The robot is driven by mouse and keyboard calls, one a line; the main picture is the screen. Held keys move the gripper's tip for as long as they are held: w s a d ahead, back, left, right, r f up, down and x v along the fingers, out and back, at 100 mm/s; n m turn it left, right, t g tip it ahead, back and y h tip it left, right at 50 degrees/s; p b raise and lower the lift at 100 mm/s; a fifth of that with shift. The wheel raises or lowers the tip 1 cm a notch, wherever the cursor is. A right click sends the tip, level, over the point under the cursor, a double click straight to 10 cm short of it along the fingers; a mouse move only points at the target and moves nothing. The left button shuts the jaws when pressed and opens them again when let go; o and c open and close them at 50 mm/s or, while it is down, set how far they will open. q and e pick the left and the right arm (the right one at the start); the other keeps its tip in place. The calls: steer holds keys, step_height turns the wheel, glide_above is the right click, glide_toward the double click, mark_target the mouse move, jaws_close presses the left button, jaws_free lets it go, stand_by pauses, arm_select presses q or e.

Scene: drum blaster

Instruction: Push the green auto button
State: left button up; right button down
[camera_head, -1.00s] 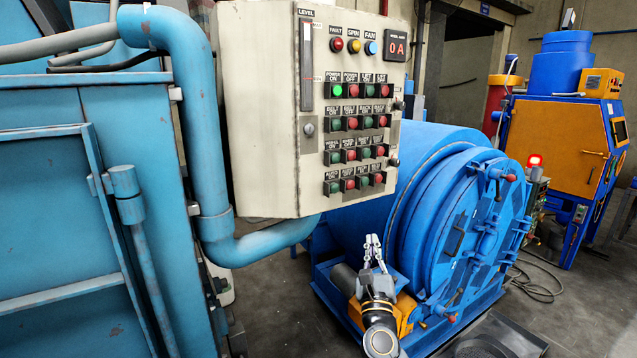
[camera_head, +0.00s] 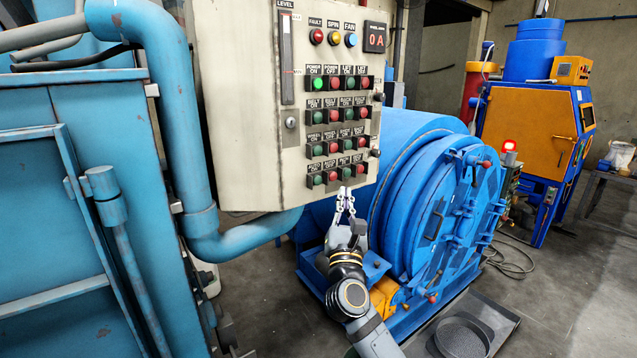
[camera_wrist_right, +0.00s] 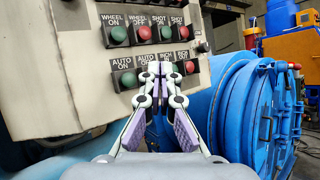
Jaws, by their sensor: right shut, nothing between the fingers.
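The green auto button (camera_head: 317,180), labelled AUTO ON, is at the left end of the lowest button row on the cream control panel (camera_head: 240,110). In the right wrist view the green auto button (camera_wrist_right: 129,79) is left of my fingertips and unobstructed. My right gripper (camera_head: 344,194) is shut and empty, pointing up just below the panel's bottom row. In the right wrist view the right gripper's tips (camera_wrist_right: 157,68) overlap the red AUTO OFF button (camera_wrist_right: 146,77) and the neighbouring buttons. I see no clear contact. My left gripper is out of view.
Several other red and green buttons crowd the panel above and right of the auto button. A thick blue pipe (camera_head: 200,150) runs along the panel's left side and beneath it. The blue drum (camera_head: 440,200) stands close on the right.

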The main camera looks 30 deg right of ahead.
mark_target(324, 188)
steer(key=w+b, duration=0.1)
steer(key=w, duration=0.6)
steer(key=shift+a+b, duration=0.3)
steer(key=shift+w, duration=0.1)
stand_by(1.0)
steer(key=shift+w, duration=0.45)
